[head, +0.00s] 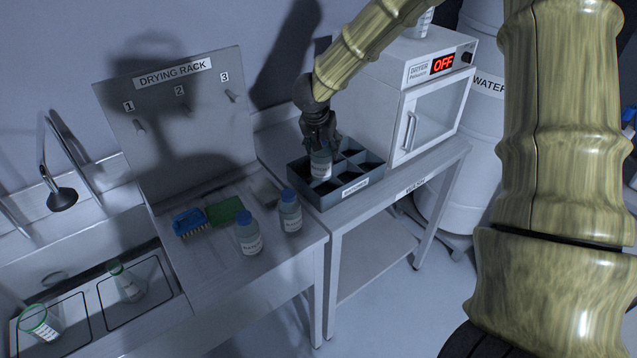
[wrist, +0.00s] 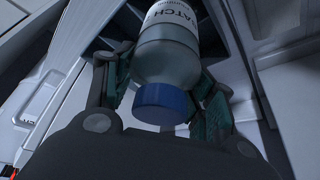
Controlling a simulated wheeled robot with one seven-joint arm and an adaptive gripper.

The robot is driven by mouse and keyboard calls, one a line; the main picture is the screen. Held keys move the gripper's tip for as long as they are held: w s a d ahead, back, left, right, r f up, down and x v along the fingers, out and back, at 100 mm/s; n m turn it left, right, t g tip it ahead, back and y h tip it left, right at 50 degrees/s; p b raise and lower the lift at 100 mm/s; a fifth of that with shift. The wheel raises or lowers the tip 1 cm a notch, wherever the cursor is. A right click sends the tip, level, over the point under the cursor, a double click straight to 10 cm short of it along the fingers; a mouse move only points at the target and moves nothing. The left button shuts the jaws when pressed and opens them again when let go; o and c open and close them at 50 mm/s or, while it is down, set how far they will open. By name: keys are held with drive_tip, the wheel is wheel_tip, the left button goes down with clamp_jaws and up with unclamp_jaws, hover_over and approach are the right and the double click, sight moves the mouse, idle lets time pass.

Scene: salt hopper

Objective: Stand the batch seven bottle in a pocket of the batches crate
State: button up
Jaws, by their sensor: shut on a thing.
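My gripper (head: 320,139) is shut on a bottle (head: 320,165) above or just inside the front left part of the dark batches crate (head: 339,195). In the wrist view the held bottle (wrist: 168,55) has a blue cap and a label reading "BATCH"; its number cannot be read. The fingers (wrist: 160,92) grip it from both sides near the cap. The bottle looks roughly upright in the head view. Whether its base touches the pocket floor cannot be told. The crate has several square pockets, and the other visible ones look empty.
Two blue-capped bottles (head: 248,234) (head: 290,212) stand on the left counter, beside a blue brush (head: 188,222) and a green sponge (head: 226,211). The dryer (head: 428,110), showing OFF, stands right behind the crate. A drying rack (head: 175,120) rises at the left.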

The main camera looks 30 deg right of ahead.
sight(326, 163)
drive_tip(key=f, duration=0.4)
drive_tip(key=shift+s+d+f+p, duration=0.15)
drive_tip(key=shift+s+d+p, duration=0.1)
drive_tip(key=shift+s+p, duration=0.05)
drive_tip(key=shift+w+f, duration=0.1)
drive_tip(key=shift+f, duration=0.65)
wheel_tip(326, 163, down, 3)
drive_tip(key=shift+f, duration=0.1)
drive_tip(key=shift+a, duration=0.1)
